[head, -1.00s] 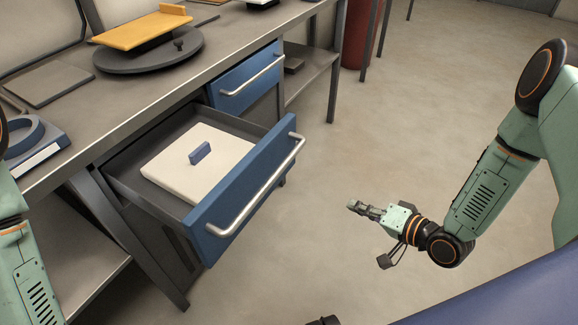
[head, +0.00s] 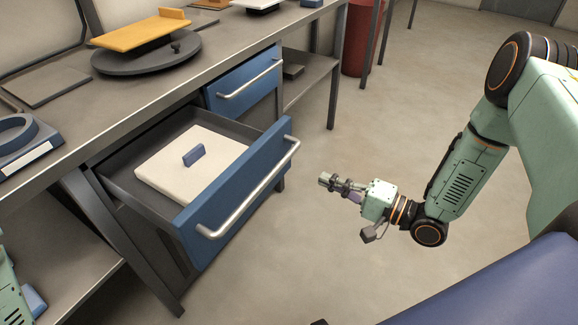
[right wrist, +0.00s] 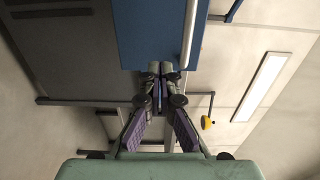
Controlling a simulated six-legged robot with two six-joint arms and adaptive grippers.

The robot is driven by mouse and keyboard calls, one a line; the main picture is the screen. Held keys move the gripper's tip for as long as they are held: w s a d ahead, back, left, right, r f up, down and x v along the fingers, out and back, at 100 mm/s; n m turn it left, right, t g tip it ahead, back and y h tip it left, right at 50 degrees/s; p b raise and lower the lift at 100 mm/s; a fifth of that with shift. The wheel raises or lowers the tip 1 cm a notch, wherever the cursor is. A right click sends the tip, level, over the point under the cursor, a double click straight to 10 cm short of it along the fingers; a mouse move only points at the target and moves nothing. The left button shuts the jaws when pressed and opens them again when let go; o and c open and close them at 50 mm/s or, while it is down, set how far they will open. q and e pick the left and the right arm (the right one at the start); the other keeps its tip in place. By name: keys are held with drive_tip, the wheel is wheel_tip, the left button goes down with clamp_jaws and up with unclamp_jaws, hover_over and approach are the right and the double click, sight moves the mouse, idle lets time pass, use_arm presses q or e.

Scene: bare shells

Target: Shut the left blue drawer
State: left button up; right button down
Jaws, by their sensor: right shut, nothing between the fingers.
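The left blue drawer (head: 238,196) stands pulled far out from under the workbench in the head view. A silver bar handle (head: 250,192) runs along its front. A flat white block (head: 180,172) with a small blue tab lies inside it. My right gripper (head: 325,179) is shut and empty, to the right of the drawer front and apart from it. In the right wrist view the shut fingertips (right wrist: 160,68) point toward the blue drawer front (right wrist: 150,35) and its handle (right wrist: 189,30). My left gripper is out of view; only part of the left arm shows at the left edge.
A second blue drawer (head: 243,88) to the right is closed. On the workbench (head: 75,125) stand a dark turntable (head: 140,60) with a yellow plate and a grey-blue ring-topped block (head: 25,140). A red barrel (head: 361,40) stands behind. The floor right of the drawer is clear.

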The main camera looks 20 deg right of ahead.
sight(277, 160)
drive_tip(key=b+x, duration=0.2)
drive_tip(key=x, duration=0.7)
drive_tip(key=shift+w+a+f+b, duration=0.1)
drive_tip(key=shift+w+a+b, duration=0.15)
drive_tip(key=shift+b, duration=0.15)
drive_tip(key=shift+w+a, duration=0.45)
drive_tip(key=shift+w, duration=0.1)
